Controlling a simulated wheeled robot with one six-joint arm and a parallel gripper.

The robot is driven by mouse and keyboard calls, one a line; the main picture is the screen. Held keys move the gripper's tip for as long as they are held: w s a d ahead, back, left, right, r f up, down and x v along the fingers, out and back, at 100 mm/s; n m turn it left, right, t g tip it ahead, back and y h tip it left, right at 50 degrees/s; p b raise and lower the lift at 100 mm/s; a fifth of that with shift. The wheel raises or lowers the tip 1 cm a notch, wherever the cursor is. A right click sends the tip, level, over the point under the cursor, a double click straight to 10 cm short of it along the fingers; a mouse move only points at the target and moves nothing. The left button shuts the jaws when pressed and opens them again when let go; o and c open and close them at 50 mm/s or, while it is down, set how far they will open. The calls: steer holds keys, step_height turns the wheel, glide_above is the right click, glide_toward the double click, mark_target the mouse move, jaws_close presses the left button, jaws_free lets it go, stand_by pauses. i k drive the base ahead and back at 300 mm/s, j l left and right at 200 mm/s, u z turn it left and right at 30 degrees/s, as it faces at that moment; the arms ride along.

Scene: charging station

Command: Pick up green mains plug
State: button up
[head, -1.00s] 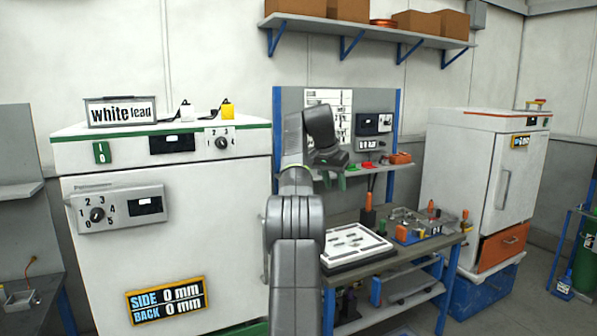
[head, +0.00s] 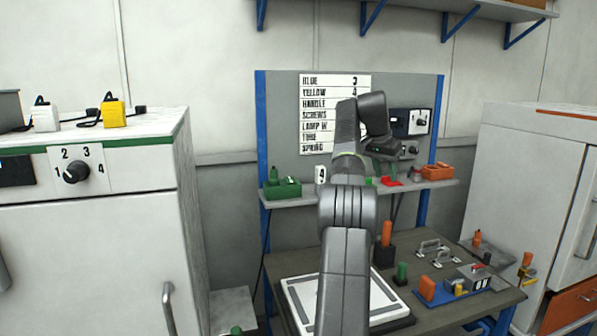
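I cannot single out a green mains plug with certainty. A green block-like piece (head: 282,188) with a small upright green part sits at the left end of the wall shelf. A small green object (head: 237,330) is cut off by the bottom edge, on a low pale surface. A white plug (head: 44,115) and a yellow plug (head: 114,114) with black cords stand on the white cabinet at left. My gripper (head: 386,162) is raised in front of the shelf, pointing down, right of the green block. Its fingers are too dark and small to read.
The shelf (head: 235,203) also holds red and orange items (head: 437,172). A white oven-like cabinet (head: 525,170) stands at right.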

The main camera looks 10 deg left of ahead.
mark_target(274, 180)
steer(key=i+l+u, duration=0.25)
steer(key=i+l, duration=0.4)
steer(key=i+l+u, duration=0.3)
steer(key=i+l, duration=0.25)
steer(key=l, duration=0.15)
steer(key=u, duration=1.05)
